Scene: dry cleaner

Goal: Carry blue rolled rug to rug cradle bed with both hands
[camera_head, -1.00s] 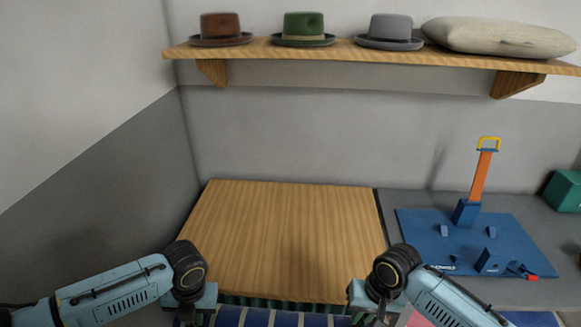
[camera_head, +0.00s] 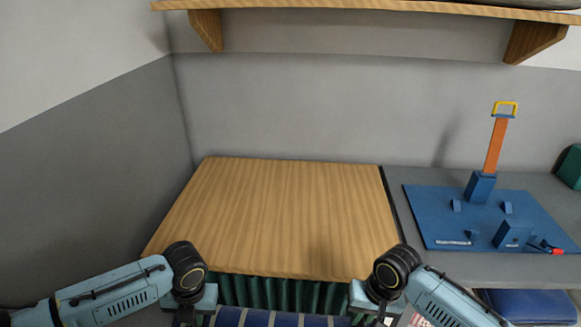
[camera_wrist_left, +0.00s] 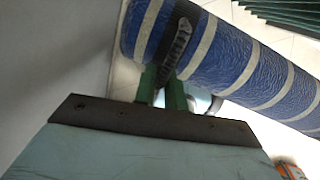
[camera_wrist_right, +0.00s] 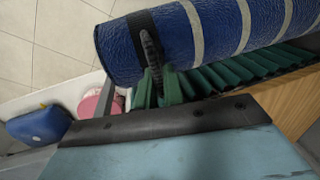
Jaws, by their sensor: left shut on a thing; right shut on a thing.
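The blue rolled rug (camera_head: 270,318) with cream stripes shows at the bottom edge of the head view, between my two grippers. My left gripper (camera_head: 190,314) is shut on a dark strap handle of the rug; the left wrist view shows the strap around the rug (camera_wrist_left: 225,55). My right gripper (camera_head: 374,315) is shut on the other strap's handle, near the rug's end (camera_wrist_right: 118,50) in the right wrist view. The rug hangs level in front of the wooden counter. I cannot pick out the rug cradle bed in these views.
The wooden counter top (camera_head: 280,215) is bare, with a green pleated curtain (camera_head: 300,293) below its front edge. A blue board (camera_head: 440,210) with an orange post stands on the grey counter at right. A shelf (camera_head: 360,12) runs above. A pink round thing (camera_wrist_right: 98,103) lies low.

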